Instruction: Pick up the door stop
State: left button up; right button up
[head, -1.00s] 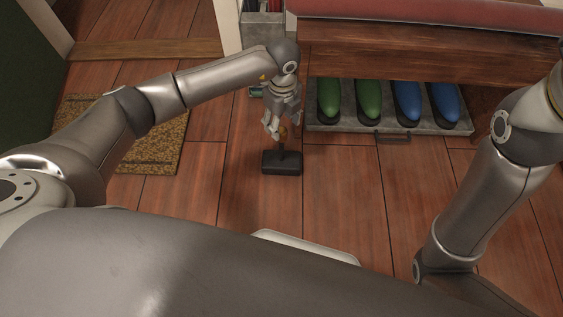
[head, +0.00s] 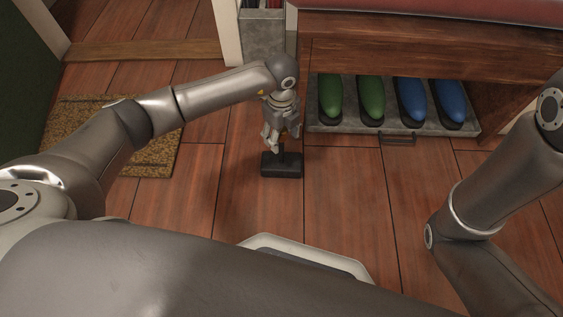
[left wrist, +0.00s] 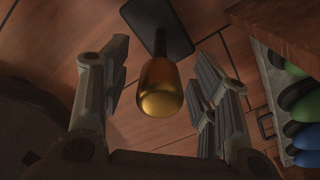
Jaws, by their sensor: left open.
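The door stop has a dark rectangular base (head: 281,165) flat on the wooden floor, with a thin post. In the left wrist view its brass knob (left wrist: 160,92) rises towards the camera, and the dark base shows behind it (left wrist: 158,24). My left gripper (head: 273,143) points down over the base in the head view and hides most of the knob. In the left wrist view its fingers are spread, one on each side of the knob, with gaps visible. My right arm shows at the right of the head view, but its gripper is out of view.
A low grey tray (head: 350,127) with green and blue shoe-like items stands right of the door stop, under a wooden bench (head: 420,50). A brown doormat (head: 155,150) lies to the left. The floor in front of the door stop is clear.

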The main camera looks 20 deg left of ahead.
pick_arm(q)
grip_shut()
dwell(0.3)
jog(key=shift+w+d+r, duration=0.1)
jog(key=shift+r, duration=0.05)
jog(key=shift+r, duration=0.1)
